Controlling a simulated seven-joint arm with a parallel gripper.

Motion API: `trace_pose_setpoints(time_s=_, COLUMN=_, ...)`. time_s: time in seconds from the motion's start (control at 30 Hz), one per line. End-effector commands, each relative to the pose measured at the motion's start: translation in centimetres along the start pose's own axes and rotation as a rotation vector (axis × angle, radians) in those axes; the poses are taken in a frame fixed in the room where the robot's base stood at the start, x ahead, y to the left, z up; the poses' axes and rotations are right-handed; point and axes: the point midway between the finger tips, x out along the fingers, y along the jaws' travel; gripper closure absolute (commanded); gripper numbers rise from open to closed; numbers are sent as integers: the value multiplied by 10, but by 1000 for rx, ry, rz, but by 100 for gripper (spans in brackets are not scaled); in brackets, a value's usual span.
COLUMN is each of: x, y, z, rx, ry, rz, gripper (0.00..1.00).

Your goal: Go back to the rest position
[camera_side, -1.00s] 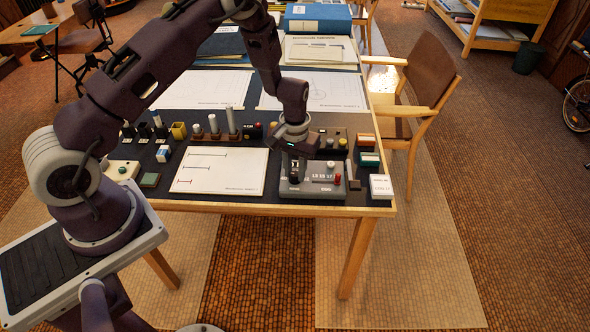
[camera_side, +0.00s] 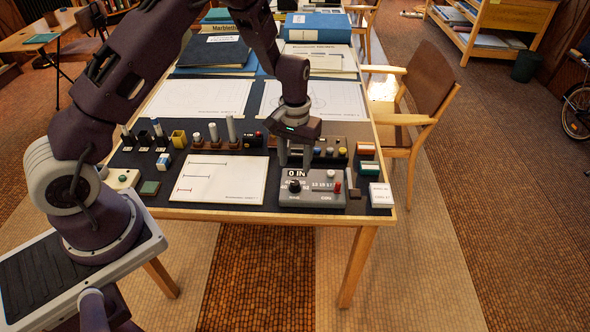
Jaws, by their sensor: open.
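My gripper (camera_side: 295,156) is open and empty. It hangs over the right part of the drafting table, just behind a grey control box (camera_side: 311,200). Its fingers point down in front of a row of small items. The control box has a dark knob (camera_side: 294,186), a red-topped knob (camera_side: 337,187) and a display (camera_side: 296,173) that appears to read "0 IN". I cannot tell how far the fingertips are above the table.
A white sheet (camera_side: 222,190) with drawn lines lies left of the box. Several pegs and blocks stand behind it. Books (camera_side: 316,27) are stacked at the back. A small white box (camera_side: 381,195) stands at the right corner. A wooden chair (camera_side: 425,90) is at the right side.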

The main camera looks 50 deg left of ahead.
Motion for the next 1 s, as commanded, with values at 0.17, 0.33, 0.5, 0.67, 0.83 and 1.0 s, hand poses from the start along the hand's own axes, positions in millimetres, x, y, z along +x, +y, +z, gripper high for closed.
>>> trace_pose_setpoints(time_s=0.17, x=-1, y=0, z=0, rx=0, ry=0, rz=0, gripper=53)
trace_pose_setpoints(time_s=0.33, x=-20, y=3, z=1, rx=9, ry=15, rz=15, gripper=53)
trace_pose_setpoints(time_s=0.5, x=-141, y=11, z=39, rx=93, ry=111, rz=102, gripper=53)
trace_pose_setpoints(time_s=0.67, x=-239, y=-4, z=119, rx=214, ry=231, rz=152, gripper=53)
trace_pose_setpoints(time_s=0.83, x=-283, y=-37, z=209, rx=332, ry=372, rz=144, gripper=53)
trace_pose_setpoints(time_s=1.0, x=-283, y=-62, z=259, rx=391, ry=462, rz=109, gripper=53)
